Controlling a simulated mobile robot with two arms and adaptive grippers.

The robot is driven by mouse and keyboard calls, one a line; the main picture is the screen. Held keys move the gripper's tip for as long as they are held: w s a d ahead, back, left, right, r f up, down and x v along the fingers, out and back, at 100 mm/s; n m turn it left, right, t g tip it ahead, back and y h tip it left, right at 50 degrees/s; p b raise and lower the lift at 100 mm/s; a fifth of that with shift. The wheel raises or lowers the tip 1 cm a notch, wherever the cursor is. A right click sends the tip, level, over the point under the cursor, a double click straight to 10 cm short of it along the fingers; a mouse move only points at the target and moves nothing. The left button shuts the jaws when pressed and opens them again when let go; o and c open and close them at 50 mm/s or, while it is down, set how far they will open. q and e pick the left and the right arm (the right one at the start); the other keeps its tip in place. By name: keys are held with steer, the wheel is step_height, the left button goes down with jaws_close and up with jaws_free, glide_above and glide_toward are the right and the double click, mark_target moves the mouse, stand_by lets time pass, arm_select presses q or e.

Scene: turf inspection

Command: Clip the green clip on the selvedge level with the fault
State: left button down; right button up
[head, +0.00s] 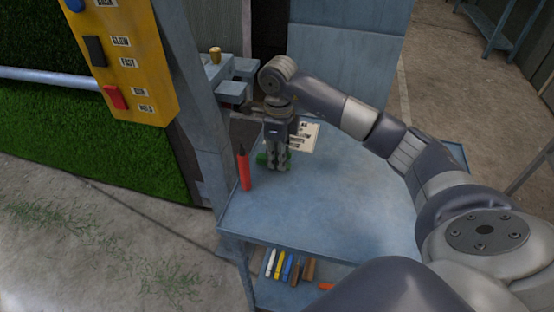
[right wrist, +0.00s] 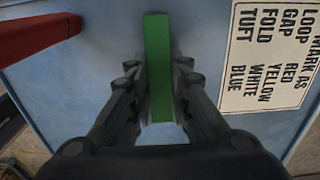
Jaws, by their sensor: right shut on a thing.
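My right gripper (head: 277,165) points down over the blue table, shut on the green clip (right wrist: 158,70). In the right wrist view the clip is a long green bar between the two fingers. In the head view only a bit of the clip (head: 261,158) shows beside the fingers; the rest is hidden. It cannot be told whether the clip still touches the table. Green turf (head: 100,145) hangs at the left, behind a pale bar and a yellow control box. No fault can be made out on it. My left gripper is not in view.
The blue table (head: 330,200) has free room right of the gripper. A red-handled tool (head: 245,170) stands close on the left. A printed card (head: 304,137) lies behind. The yellow control box (head: 122,60) hangs at upper left. Several coloured markers (head: 283,266) lie on the lower shelf.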

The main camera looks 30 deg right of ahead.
step_height(320, 180, up, 9)
steer(key=shift+r+b, duration=0.1)
steer(key=shift+b, duration=0.35)
